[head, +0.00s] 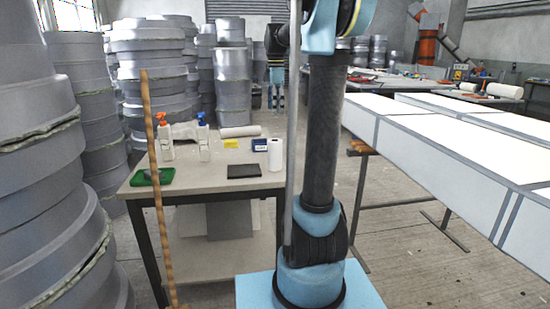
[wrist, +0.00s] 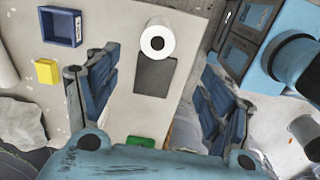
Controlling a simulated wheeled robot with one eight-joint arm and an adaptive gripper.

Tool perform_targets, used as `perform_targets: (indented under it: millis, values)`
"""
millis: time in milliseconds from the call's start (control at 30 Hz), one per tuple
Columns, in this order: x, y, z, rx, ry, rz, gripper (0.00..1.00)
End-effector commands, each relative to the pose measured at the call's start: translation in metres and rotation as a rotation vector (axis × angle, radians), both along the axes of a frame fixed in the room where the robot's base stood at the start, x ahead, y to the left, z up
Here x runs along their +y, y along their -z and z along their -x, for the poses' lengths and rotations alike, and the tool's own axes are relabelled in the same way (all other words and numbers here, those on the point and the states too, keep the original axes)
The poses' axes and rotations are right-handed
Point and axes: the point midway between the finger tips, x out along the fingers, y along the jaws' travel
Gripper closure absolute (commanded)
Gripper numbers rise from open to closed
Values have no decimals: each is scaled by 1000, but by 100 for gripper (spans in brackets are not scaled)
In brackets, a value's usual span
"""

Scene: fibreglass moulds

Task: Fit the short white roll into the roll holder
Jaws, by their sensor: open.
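The short white roll (head: 275,154) stands upright near the right end of the grey work table (head: 215,150). In the wrist view I see the end of the roll (wrist: 158,40), with a dark round core. It lies ahead of the gap between my fingers, beside a dark flat pad (wrist: 153,78). My gripper (wrist: 150,90) is open and empty, pointing down. In the head view my gripper (head: 276,98) hangs above the far side of the table, clear of the roll. I cannot make out a roll holder for certain in either view.
A wooden pole (head: 153,180) stands before the table. Grey moulds (head: 40,120) crowd the left.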

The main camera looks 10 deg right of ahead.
Motion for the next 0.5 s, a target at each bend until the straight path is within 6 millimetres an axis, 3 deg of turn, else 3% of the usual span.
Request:
perform_targets:
  millis: [167, 500]
  values:
    - [0, 12, -4, 2, -16, 0, 26]
    - [0, 69, -4, 2, -14, 0, 26]
